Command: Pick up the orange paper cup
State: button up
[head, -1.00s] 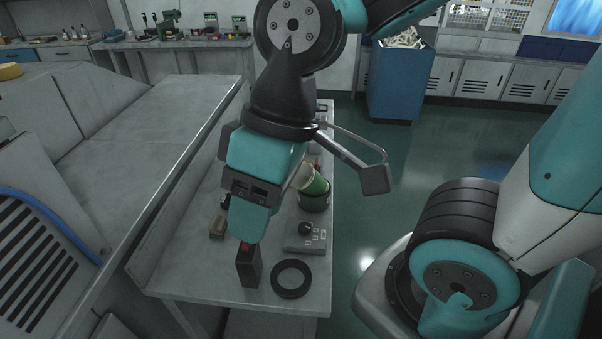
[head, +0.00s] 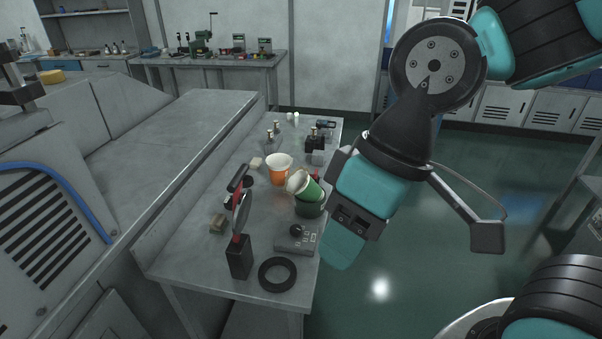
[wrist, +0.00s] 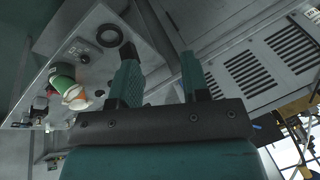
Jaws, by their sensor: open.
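The orange paper cup (head: 280,174) stands upright on the grey workbench (head: 190,250) in the head view, its white rim on top.
A control box (head: 295,240), black ring (head: 277,274) and black holder (head: 239,258) with upright tools occupy the near end.

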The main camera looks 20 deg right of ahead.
aim_at(278, 164)
jog(key=z, duration=0.05)
jog(key=i, duration=0.5)
jog(key=k, duration=0.5)
jog(key=z, duration=2.15)
jog(key=i, duration=1.45)
jog(key=u, duration=3.55)
jog(key=i, duration=0.5)
jog(key=z, duration=0.1)
